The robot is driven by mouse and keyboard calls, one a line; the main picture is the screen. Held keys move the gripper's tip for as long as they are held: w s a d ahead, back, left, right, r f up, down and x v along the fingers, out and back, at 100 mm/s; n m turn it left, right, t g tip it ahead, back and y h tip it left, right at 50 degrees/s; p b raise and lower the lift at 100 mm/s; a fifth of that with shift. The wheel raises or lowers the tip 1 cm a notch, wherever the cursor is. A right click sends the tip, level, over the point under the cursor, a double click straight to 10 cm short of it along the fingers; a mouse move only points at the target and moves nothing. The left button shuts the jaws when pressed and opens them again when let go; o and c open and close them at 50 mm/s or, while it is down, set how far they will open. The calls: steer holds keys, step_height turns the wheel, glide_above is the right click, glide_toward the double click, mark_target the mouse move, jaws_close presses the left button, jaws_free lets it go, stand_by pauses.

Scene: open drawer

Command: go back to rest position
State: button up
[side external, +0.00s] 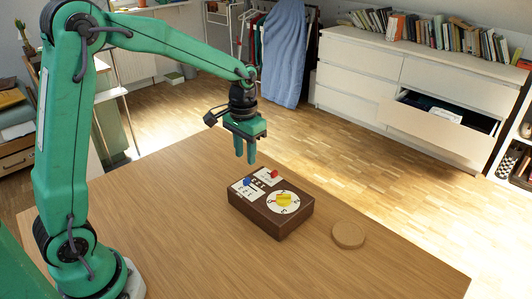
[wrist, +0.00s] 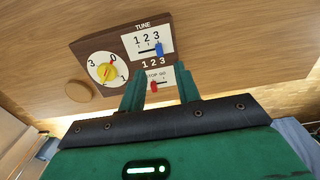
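My gripper (side external: 245,158) hangs fingers-down above the wooden table, behind and a little left of a brown control box (side external: 272,222), and is clear of it. In the wrist view my gripper (wrist: 159,76) shows two green fingers apart with nothing between them. The box also shows in the wrist view (wrist: 123,47). Its top has a white dial with a yellow knob (wrist: 107,72), its red pointer near 0. A blue slider (wrist: 159,49) sits near 3, and a red slider (wrist: 154,86) sits near STOP.
A round wooden disc (side external: 348,235) lies on the table right of the box. The table (side external: 190,225) is otherwise bare. Beyond it stands a white dresser (side external: 360,65) with one drawer (side external: 435,125) pulled open and books on top. Blue clothing (side external: 285,55) hangs on a rack.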

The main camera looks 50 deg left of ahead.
steer(key=shift+r, duration=0.1)
steer(key=s+d+r+t, duration=0.1)
steer(key=s+r, duration=0.4)
steer(key=s, duration=0.5)
steer(key=s+d+r+t, duration=0.1)
steer(key=s+r+t, duration=0.3)
steer(key=s, duration=0.6)
steer(key=shift+s+d+r+t, duration=0.15)
steer(key=shift+s+r+t, duration=0.15)
steer(key=shift+r, duration=0.15)
steer(key=shift+o, duration=0.5)
stand_by(1.0)
